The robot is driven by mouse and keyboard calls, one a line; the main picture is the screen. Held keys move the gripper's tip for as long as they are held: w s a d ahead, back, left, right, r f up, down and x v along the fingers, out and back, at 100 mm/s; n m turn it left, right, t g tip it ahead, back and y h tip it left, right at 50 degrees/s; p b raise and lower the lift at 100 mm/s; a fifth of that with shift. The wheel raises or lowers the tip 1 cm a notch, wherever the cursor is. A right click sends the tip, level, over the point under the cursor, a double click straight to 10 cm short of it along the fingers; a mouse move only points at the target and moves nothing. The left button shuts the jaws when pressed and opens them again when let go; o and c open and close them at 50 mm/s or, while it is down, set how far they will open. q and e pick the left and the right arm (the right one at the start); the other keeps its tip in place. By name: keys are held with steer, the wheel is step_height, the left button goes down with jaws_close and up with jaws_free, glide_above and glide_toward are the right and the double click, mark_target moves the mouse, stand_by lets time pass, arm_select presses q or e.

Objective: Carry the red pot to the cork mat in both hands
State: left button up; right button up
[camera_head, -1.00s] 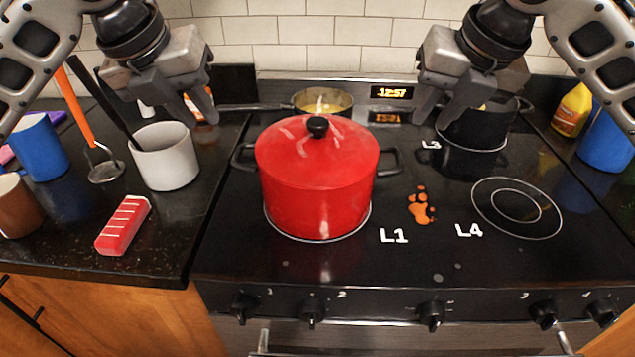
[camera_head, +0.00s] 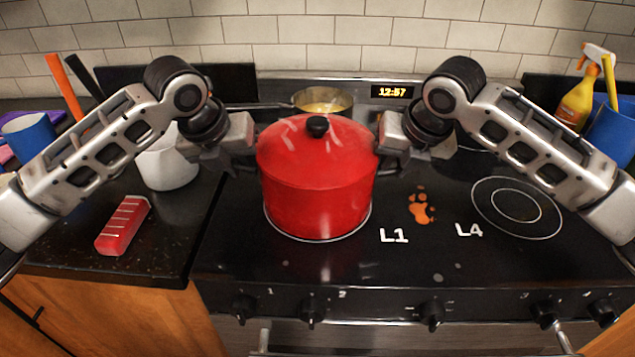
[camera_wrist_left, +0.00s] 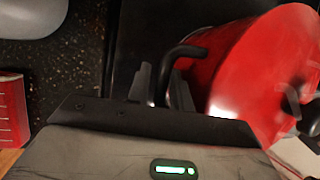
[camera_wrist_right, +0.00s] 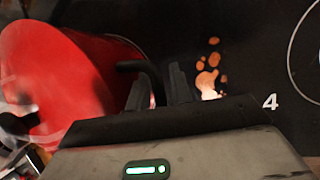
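The red pot (camera_head: 317,185), lid on with a black knob, stands upright on the front-left burner of the black stove. My left gripper (camera_head: 238,163) is at its left handle; in the left wrist view the black handle (camera_wrist_left: 186,51) passes between the spread fingers (camera_wrist_left: 160,88). My right gripper (camera_head: 395,160) is at its right handle; in the right wrist view that handle (camera_wrist_right: 135,66) also runs between parted fingers (camera_wrist_right: 160,88). Neither grip looks closed. No cork mat can be made out in any view.
A yellow-filled pan (camera_head: 322,101) stands behind the pot. A white cup (camera_head: 168,165) and a red-and-white block (camera_head: 123,225) are on the left counter. A spray bottle (camera_head: 577,100) and blue container (camera_head: 612,130) are at right. The burner by L4 (camera_head: 517,207) is bare.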

arm_select(q)
jaws_close()
arm_select(e)
jaws_close()
steer(key=shift+r, duration=0.1)
stand_by(1.1)
